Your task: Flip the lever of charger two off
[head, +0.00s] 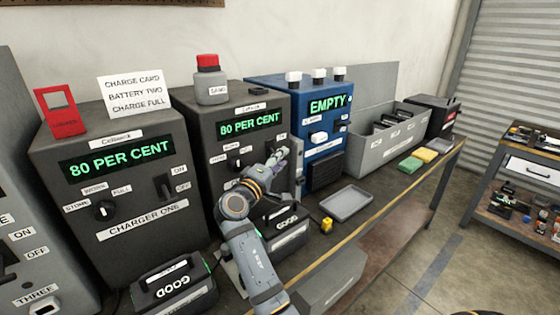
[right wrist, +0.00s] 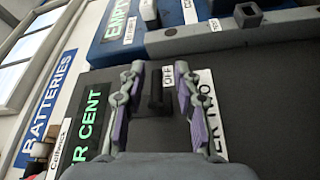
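Charger two (head: 233,102) is a dark box in the middle of the bench, its green display (head: 249,123) reading 80 PER CENT. My right gripper (head: 278,155) is in front of its right side, where it hides the lever in the head view. In the right wrist view, the same gripper (right wrist: 159,72) is open, with purple pads on either side of the dark lever (right wrist: 155,95). The OFF label (right wrist: 168,77) shows beside the lever. Whether the pads touch the lever, and which way it is set, I cannot tell. My left gripper is not in view.
Charger one (head: 105,190) stands to the left, with a battery (head: 175,285) before it. A blue EMPTY box (head: 320,135), grey bin (head: 385,150) and tray (head: 348,203) are to the right.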

